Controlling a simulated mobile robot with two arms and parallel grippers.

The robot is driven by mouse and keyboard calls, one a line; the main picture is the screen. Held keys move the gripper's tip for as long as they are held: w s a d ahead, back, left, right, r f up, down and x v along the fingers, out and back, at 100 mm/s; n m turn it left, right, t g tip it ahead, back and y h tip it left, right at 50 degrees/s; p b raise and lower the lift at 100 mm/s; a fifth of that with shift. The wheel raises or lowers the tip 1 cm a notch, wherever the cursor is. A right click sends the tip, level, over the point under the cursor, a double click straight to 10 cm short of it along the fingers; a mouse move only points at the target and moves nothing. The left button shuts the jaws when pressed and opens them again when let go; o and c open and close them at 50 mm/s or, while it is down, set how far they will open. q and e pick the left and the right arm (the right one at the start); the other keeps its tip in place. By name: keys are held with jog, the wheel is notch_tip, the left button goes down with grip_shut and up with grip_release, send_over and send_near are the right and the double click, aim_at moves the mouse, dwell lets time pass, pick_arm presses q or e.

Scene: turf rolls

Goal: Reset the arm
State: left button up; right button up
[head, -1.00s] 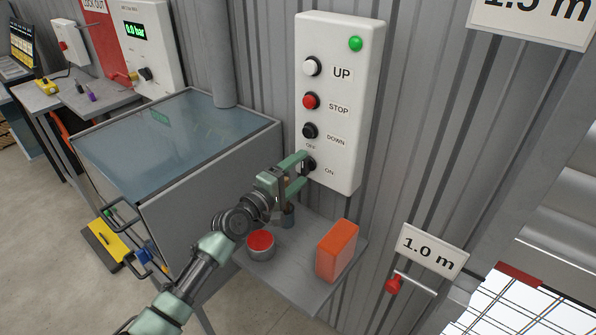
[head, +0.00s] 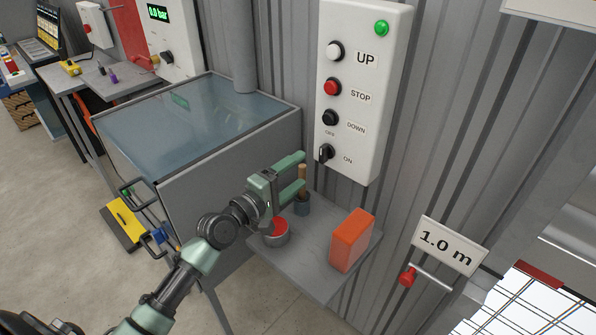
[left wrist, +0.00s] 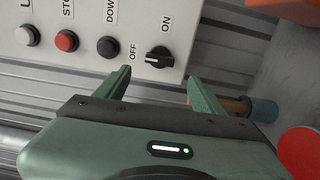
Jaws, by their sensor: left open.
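My left gripper (head: 291,176) is open and empty in the head view. It hangs above a small grey shelf, a little below and left of the wall control box. The control box (head: 352,174) is white, with UP, STOP and DOWN buttons, a lit green lamp and a black OFF/ON rotary switch (head: 326,153). In the left wrist view the switch (left wrist: 159,57) lies beyond the two green fingertips (left wrist: 158,82), apart from them. My right gripper is not in view.
The shelf (head: 312,270) holds a red-topped can (head: 276,233), an orange box (head: 352,241) and a dark cup (head: 302,206) with a wooden handle, partly behind my gripper. A glass-topped cabinet (head: 190,120) stands left. A red-handled lever (head: 408,277) is on the right.

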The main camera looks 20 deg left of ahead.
pick_arm(q)
jog(key=s+d+f+m+g, duration=0.7)
jog(key=s+d+f+m, duration=0.15)
jog(key=s+f, duration=0.4)
jog(key=s+a+f+m+g+y, duration=0.2)
jog(key=s+m, duration=0.1)
jog(key=s, duration=0.4)
jog(key=s+a+f+m+g+y, duration=0.2)
jog(key=s, duration=0.6)
jog(key=s+a+f+m+g+y, duration=0.2)
jog(key=s+m+g, duration=0.1)
jog(key=s, duration=0.4)
notch_tip(320, 180, down, 24)
jog(key=f, duration=0.1)
jog(key=s+a+f+g, duration=0.2)
jog(key=s+f, duration=1.5)
jog(key=s, duration=0.1)
jog(key=shift+a+f, duration=0.15)
jog(key=shift+a, duration=0.15)
